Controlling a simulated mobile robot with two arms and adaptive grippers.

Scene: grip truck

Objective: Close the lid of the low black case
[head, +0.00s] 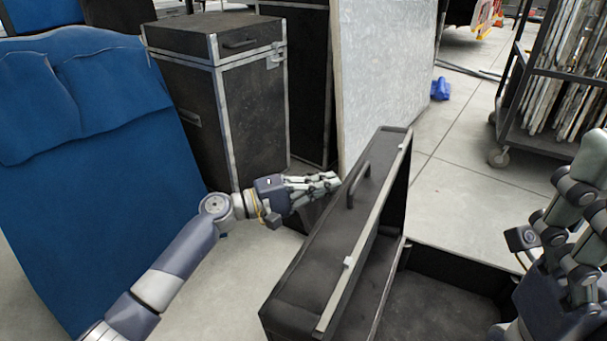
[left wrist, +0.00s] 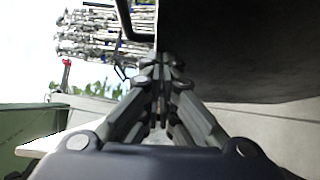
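The low black case (head: 450,306) stands open on the floor at the lower right of the head view. Its black lid (head: 318,258) is raised and tilted, with a metal rim and a black handle (head: 358,186) on its outer face. My left gripper (head: 333,180) is on the lid's outer side, left of the handle; its fingers look together and empty. In the left wrist view its fingertips (left wrist: 166,62) are beside a dark panel (left wrist: 230,50), likely the lid; contact cannot be told. My right gripper (head: 590,165) is at the right edge, right of the case; its fingers overlap.
A tall black case (head: 232,110) with metal edges stands behind my left gripper. A blue padded object (head: 90,170) fills the left. A pale panel (head: 385,75) stands behind the lid. A wheeled rack (head: 515,140) is at the back right.

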